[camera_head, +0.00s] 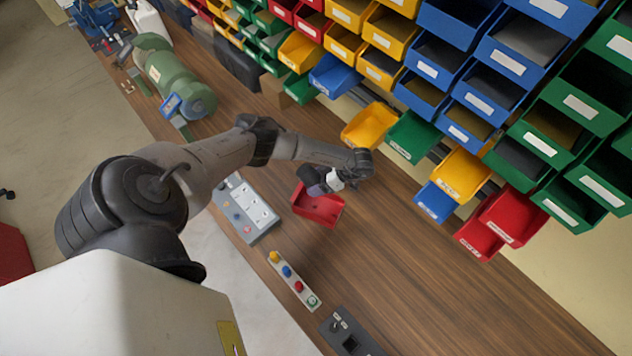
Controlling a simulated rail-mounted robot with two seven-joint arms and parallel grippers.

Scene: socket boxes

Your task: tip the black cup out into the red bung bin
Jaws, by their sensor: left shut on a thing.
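The red bung bin (318,211) stands on the wooden bench near the middle of the head view. My left arm reaches across the bench from the left. My left gripper (334,181) is over the far edge of the bin, shut on a dark object that looks like the black cup (313,180). The cup is above the bin and appears tilted. The cup's mouth and contents cannot be made out, and part of the bin's inside is hidden beneath it. My right gripper is not in view.
A grey socket box (247,212) lies left of the bin. A strip with coloured knobs (292,281) and a dark box (350,335) are nearer. Racked coloured bins (440,60) line the back. A green machine (170,75) stands far left. Bench right of the bin is clear.

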